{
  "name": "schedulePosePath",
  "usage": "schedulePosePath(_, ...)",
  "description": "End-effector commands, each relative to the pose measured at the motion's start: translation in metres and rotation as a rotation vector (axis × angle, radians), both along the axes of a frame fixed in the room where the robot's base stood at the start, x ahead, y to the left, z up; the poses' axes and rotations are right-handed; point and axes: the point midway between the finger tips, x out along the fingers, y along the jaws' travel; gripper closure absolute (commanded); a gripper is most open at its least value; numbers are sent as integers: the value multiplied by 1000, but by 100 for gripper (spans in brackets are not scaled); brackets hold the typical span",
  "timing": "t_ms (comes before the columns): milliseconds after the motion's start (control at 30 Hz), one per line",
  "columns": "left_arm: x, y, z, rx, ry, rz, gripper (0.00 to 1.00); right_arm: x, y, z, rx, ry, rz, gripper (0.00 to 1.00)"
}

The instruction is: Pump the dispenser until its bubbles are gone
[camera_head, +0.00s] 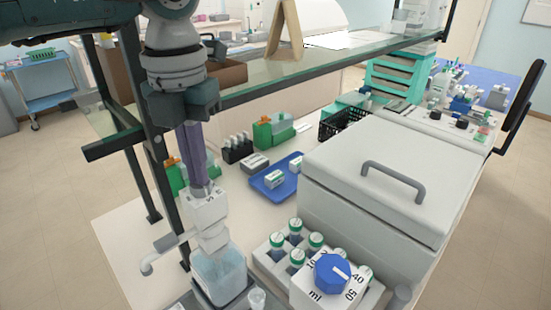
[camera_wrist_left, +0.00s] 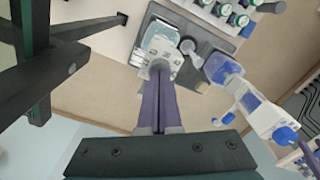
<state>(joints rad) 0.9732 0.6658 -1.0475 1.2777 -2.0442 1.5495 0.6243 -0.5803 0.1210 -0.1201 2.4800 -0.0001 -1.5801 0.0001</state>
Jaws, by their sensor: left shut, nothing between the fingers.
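The dispenser is a clear bottle (camera_head: 222,278) of pale blue liquid under a white pump head (camera_head: 208,212) with a spout (camera_head: 150,264) out to the left. The liquid looks mottled, but I cannot tell whether bubbles are in it. My left gripper (camera_head: 204,188) comes down from above with its purple fingers shut and empty. Its tips are at the top of the pump head, seemingly touching it. In the left wrist view, the shut fingers (camera_wrist_left: 160,70) end over the white head (camera_wrist_left: 160,46). My right gripper is not in view.
A small clear cup (camera_head: 257,298) stands right of the bottle. A rack of green-capped bottles (camera_head: 277,240) and a blue-knobbed device marked in ml (camera_head: 333,275) are further right. A dark shelf post (camera_head: 150,150) stands close behind my left arm. A grey lidded box (camera_head: 375,170) fills the right.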

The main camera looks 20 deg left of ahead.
Motion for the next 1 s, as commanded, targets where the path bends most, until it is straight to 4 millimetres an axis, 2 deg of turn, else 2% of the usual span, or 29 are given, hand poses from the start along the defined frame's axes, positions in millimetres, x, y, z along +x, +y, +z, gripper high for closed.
schedulePosePath(333, -1, 1, 1, 3, 2, 1, 100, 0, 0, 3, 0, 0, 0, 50)
schedulePosePath(1000, 0, 0, 54, 1, 1, 1, 100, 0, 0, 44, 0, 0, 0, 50)
